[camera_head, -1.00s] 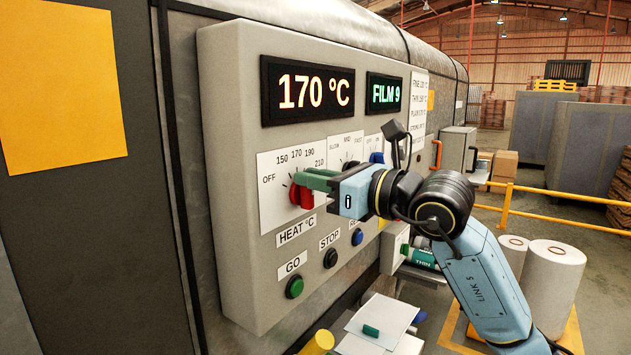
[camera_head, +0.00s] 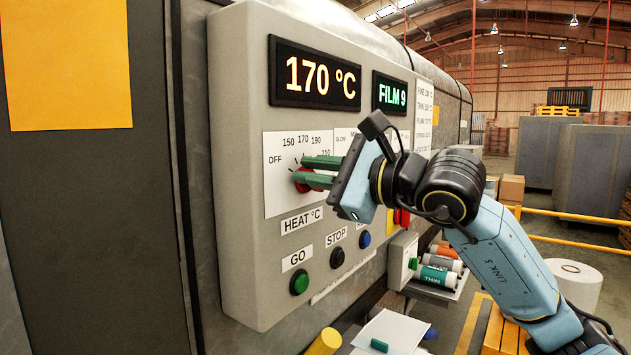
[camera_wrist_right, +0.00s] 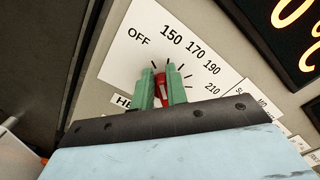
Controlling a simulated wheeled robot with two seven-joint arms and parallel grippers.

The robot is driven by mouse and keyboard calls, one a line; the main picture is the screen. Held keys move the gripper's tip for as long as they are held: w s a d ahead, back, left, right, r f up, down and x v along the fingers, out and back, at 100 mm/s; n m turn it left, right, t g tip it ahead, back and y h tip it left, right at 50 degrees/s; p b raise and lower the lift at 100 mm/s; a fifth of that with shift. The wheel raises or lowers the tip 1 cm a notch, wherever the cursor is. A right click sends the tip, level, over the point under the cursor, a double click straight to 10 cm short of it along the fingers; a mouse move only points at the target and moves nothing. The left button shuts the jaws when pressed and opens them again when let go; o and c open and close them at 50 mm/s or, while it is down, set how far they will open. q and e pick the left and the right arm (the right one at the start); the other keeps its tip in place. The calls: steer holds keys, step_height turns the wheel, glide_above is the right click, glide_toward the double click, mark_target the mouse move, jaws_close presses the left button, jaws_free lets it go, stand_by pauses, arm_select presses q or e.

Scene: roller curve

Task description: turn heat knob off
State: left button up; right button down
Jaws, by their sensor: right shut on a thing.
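The red heat knob (camera_head: 302,181) is on a white dial plate marked OFF, 150, 170, 190 and 210, above the HEAT °C label. My right gripper (camera_head: 312,172) has its green fingers on either side of the knob, one above the other in the head view. In the right wrist view, the red knob (camera_wrist_right: 161,88) sits between the two green fingers (camera_wrist_right: 162,92), which are shut on it. Its exact pointer setting is hard to tell. The temperature display (camera_head: 315,75) reads 170 °C. My left gripper is not in view.
Below the dial are a green GO button (camera_head: 299,283), a dark STOP button (camera_head: 337,257) and a blue button (camera_head: 365,239). A shelf with labelled rolls (camera_head: 437,275) and a yellow rail (camera_head: 575,222) lie beyond.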

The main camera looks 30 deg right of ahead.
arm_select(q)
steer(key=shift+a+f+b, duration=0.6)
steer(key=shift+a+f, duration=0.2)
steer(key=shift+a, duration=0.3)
arm_select(e)
steer(key=shift+w+f+n+h, duration=0.15)
steer(key=shift+f+n+h, duration=0.15)
steer(key=shift+f+n, duration=0.6)
steer(key=shift+r+n, duration=0.25)
steer(key=shift+n, duration=0.05)
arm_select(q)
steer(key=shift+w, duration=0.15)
arm_select(e)
steer(key=c, duration=1.6)
jaws_free()
steer(key=shift+d, duration=0.1)
steer(key=shift+o, duration=1)
steer(key=shift+w+d, duration=0.1)
steer(key=shift+d, duration=0.05)
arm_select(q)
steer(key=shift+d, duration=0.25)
arm_select(e)
steer(key=shift+r, duration=0.2)
